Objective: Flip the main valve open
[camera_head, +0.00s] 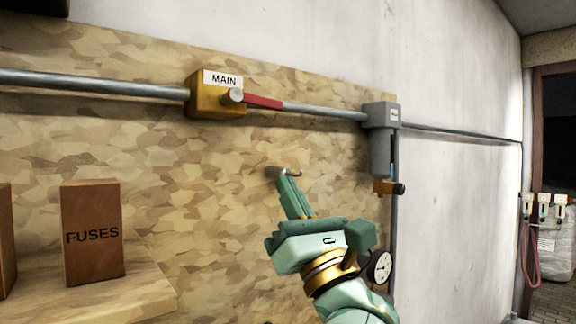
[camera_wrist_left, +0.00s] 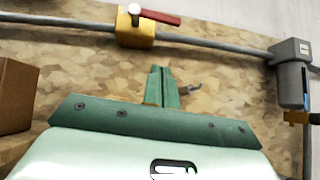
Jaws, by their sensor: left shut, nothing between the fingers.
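The main valve (camera_head: 214,100) is a yellow block on the wall pipe, under a white "MAIN" label. Its red lever (camera_head: 262,102) points right from a silver knob, roughly along the pipe. The wrist view shows the valve (camera_wrist_left: 134,32) and the red lever (camera_wrist_left: 160,17) near the top. My left gripper (camera_head: 284,180) is green, shut and empty. It is below and right of the valve, apart from the lever. Its closed fingers (camera_wrist_left: 161,78) point toward the board in the wrist view. My right gripper is not in view.
A grey filter housing (camera_head: 382,135) hangs on the pipe (camera_head: 330,111) at right. A "FUSES" box (camera_head: 92,232) stands on a wooden shelf (camera_head: 120,296) at lower left. The board is bare below the valve.

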